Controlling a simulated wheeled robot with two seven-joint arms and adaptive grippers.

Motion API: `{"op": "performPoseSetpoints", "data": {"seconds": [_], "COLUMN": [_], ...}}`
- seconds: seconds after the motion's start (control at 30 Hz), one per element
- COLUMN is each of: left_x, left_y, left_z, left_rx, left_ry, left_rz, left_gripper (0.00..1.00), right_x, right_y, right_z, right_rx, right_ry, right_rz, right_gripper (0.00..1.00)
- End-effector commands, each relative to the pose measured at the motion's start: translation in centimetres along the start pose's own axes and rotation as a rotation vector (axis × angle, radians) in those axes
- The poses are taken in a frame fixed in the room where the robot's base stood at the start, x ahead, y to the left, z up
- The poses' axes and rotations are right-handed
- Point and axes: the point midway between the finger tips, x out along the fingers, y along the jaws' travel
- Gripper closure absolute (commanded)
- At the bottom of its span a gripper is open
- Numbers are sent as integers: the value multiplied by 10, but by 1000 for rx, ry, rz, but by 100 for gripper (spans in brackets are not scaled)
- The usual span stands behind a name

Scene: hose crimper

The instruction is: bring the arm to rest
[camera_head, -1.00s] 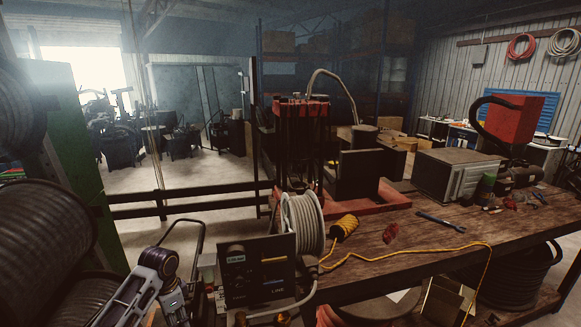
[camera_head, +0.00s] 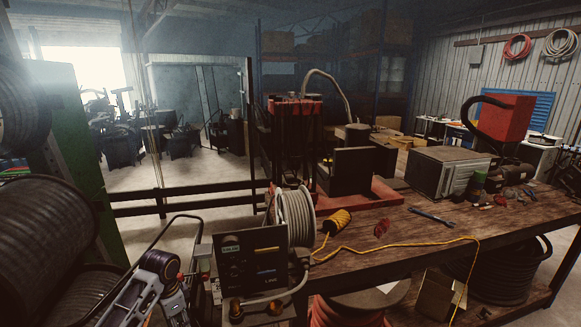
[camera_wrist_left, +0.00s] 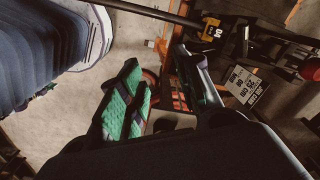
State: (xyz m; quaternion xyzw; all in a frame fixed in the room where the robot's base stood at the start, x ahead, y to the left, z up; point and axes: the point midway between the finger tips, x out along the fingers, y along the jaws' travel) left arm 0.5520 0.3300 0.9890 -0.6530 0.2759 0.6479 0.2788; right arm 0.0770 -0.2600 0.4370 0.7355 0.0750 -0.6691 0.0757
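My left arm (camera_head: 150,284) comes in at the lower left of the head view, beside the dark control box (camera_head: 250,262). Its gripper does not show clearly there. In the left wrist view my left gripper (camera_wrist_left: 165,95) has two green-padded fingers set apart. Floor and an orange part show between and beyond them, and I see nothing held. My right arm and right gripper are not in view.
Large black hose drums (camera_head: 45,215) stand at the left, close to my arm. Open floor (camera_head: 160,235) lies behind the rail.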

Motion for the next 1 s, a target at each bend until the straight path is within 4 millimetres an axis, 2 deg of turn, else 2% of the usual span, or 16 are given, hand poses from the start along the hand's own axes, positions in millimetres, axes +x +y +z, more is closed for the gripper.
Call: {"op": "performPoseSetpoints", "data": {"seconds": [0.27, 0.47, 1.0], "left_x": [10, 21, 52], "left_y": [15, 33, 122], "left_z": [-1, -1, 7], "left_rx": [-13, -32, -166], "left_ry": [9, 20, 105], "left_rz": [-8, -16, -52], "left_gripper": [66, 66, 66], "right_x": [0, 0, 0], "right_y": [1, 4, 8], "right_z": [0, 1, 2], "right_rx": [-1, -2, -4], "right_ry": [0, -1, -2], "right_rz": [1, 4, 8], "right_gripper": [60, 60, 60]}}
